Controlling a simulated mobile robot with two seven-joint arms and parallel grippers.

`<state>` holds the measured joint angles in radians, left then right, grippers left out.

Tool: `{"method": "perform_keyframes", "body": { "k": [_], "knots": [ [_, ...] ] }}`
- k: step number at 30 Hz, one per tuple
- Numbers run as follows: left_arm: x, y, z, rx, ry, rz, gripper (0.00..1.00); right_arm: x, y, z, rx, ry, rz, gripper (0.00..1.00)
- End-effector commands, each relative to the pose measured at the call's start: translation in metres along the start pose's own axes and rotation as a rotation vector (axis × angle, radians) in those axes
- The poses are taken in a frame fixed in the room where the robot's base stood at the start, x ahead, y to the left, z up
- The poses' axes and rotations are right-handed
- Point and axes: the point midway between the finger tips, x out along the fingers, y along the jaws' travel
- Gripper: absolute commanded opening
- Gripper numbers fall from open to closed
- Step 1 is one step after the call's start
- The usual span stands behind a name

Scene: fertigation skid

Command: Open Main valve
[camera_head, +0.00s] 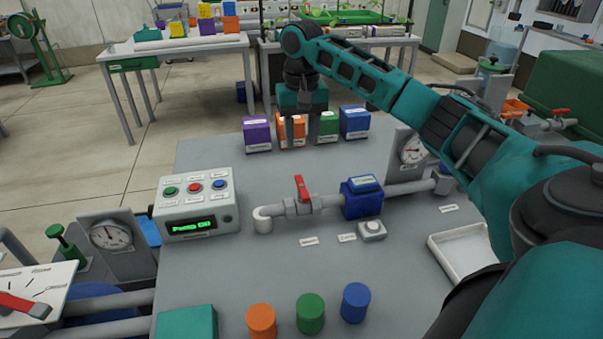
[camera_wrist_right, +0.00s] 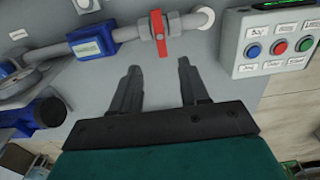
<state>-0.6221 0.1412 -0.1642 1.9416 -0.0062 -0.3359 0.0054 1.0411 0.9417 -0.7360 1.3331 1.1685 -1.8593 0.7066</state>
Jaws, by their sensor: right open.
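A valve with a red lever handle (camera_head: 302,188) sits in the grey pipe on the skid top, right of the control box. The handle lies across the pipe; in the right wrist view the red handle (camera_wrist_right: 160,33) also crosses it. I cannot read a label tying it to the name Main valve. My right gripper (camera_head: 299,138) points down over the skid, beyond the valve and near the coloured boxes. In the wrist view the right gripper (camera_wrist_right: 158,68) has its fingers apart, nothing between them, with the handle ahead of the gap. My left gripper is not seen.
The control box (camera_head: 225,182) has buttons and a lit green display. A blue pipe unit (camera_head: 361,200), a gauge (camera_head: 408,150) and a white tray (camera_head: 462,254) stand right. Coloured cylinders (camera_head: 310,313) stand in front. Another red lever (camera_head: 25,304) sits on a dial plate at lower left.

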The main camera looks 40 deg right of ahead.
Motion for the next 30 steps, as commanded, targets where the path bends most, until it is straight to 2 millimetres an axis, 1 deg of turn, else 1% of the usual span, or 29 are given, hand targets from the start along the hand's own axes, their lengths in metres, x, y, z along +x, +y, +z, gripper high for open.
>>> {"method": "perform_keyframes", "body": {
  "k": [5,12,15,18,21,24,30],
  "knots": [
    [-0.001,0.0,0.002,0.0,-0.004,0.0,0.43,0.027,0.001,0.001,0.001,-0.005,0.003,0.45],
    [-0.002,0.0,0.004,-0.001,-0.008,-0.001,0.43,0.078,0.001,0.001,0.002,-0.005,0.003,0.45],
    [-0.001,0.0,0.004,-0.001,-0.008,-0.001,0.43,0.096,0.0,0.001,0.001,-0.003,0.002,0.45],
    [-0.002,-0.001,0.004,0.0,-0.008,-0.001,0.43,0.11,0.0,0.001,0.0,-0.003,0.001,0.45],
    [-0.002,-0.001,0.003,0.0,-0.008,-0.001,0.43,0.119,0.0,0.001,0.0,-0.002,0.0,0.45],
    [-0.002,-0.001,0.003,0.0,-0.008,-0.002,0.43,0.124,0.0,0.0,0.0,-0.001,0.001,0.45],
    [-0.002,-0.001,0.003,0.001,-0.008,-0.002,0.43,0.125,0.0,0.0,0.0,0.0,0.0,0.45]
  ]
}}
